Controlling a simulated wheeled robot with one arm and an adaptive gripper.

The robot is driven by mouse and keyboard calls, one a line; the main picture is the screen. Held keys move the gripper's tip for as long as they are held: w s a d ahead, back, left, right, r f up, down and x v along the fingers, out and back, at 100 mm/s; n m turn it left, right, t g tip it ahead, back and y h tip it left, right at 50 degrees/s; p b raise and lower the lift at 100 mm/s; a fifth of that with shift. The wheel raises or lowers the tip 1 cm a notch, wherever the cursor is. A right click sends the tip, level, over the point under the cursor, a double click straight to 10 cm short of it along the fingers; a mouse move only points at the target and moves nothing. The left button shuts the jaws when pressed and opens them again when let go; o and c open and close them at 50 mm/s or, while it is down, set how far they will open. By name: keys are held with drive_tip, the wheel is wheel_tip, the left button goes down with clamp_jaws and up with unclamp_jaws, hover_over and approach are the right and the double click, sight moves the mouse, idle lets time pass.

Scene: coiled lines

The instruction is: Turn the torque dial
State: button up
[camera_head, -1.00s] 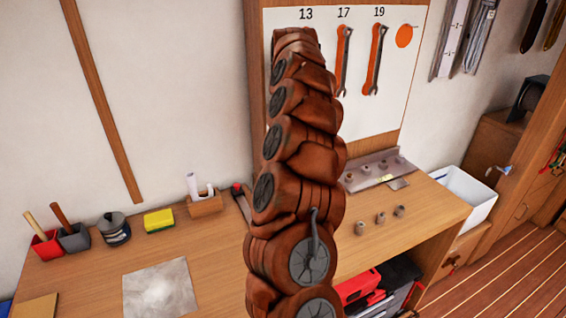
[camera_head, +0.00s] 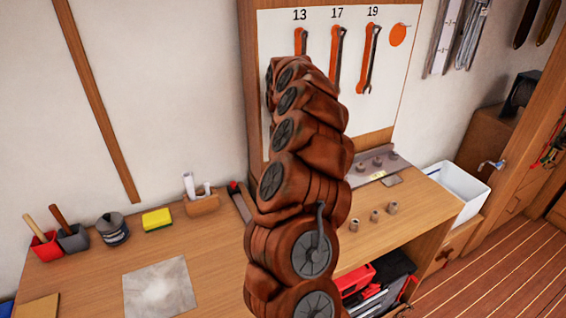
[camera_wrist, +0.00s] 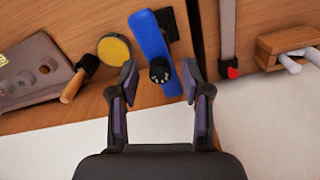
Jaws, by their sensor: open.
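The likely torque dial, a small black knob with white marks (camera_wrist: 160,71), sits at the end of a blue bar-like body (camera_wrist: 149,38) in the wrist view. A black block (camera_wrist: 168,22) lies beside the blue body. My gripper (camera_wrist: 158,80) is open, with one finger to the left of the knob and one to the right. The knob is in the gap between them. I cannot tell whether either finger touches it. In the head view my own arm hides the dial and my gripper.
A grey socket rail (camera_wrist: 30,75), a wooden-handled tool (camera_wrist: 75,83) and a yellow disc (camera_wrist: 114,49) lie left of the gripper. A red-ended strip (camera_wrist: 229,40) and wooden holder (camera_wrist: 275,43) are right. Wrenches (camera_head: 369,60) hang on the white board (camera_head: 402,22).

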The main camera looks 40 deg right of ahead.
drive_tip(key=shift+c, duration=0.2)
clamp_jaws()
drive_tip(key=shift+f+b, duration=0.15)
drive_tip(key=shift+b, duration=0.5)
drive_tip(key=shift+n, duration=0.4)
drive_tip(key=shift+o, duration=0.2)
unclamp_jaws()
drive_tip(key=shift+r, duration=0.2)
